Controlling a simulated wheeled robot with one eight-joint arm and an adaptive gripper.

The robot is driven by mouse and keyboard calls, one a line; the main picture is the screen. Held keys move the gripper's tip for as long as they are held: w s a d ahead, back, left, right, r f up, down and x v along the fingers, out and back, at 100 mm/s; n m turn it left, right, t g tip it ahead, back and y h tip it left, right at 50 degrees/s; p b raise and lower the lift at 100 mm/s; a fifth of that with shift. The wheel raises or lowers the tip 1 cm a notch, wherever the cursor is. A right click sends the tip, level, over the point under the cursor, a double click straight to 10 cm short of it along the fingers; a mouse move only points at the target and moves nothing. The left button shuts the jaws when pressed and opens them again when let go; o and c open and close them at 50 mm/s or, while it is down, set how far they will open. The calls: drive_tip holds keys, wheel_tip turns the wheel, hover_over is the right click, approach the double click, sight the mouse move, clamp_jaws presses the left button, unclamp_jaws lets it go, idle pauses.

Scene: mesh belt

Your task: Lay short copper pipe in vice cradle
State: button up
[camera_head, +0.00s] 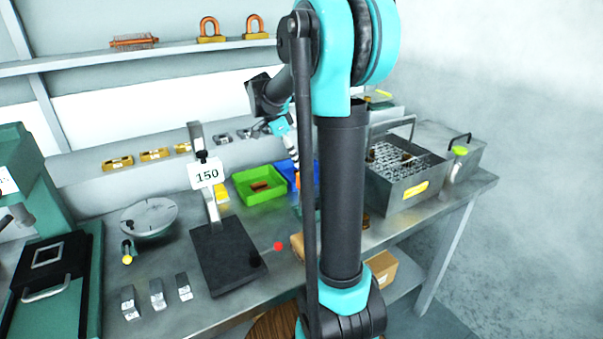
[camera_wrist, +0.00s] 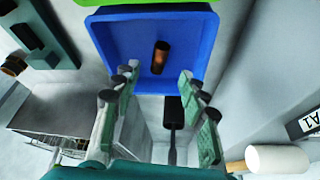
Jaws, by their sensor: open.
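A short copper pipe (camera_wrist: 160,57) lies in the blue tray (camera_wrist: 108,48) in the wrist view, its dark end toward my gripper. My gripper (camera_wrist: 158,86) is open and empty, with its fingers spread on either side below the pipe and apart from it. In the head view the blue tray (camera_head: 282,166) is mostly hidden behind my arm. A teal vice-like fixture (camera_wrist: 40,40) with dark jaws and brown round ends shows at the upper left of the wrist view; I cannot make out its cradle. In the head view my arm covers that area.
A green tray (camera_head: 240,190) adjoins the blue one. A stand with a 150 sign (camera_head: 207,174) is to its left. A metal basket (camera_head: 395,190) stands at the right. A white-headed mallet (camera_wrist: 278,159) lies at the wrist view's lower right.

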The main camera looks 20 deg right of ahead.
drive_tip(key=x, duration=0.5)
drive_tip(key=shift+a, duration=0.25)
drive_tip(key=shift+c, duration=0.5)
clamp_jaws()
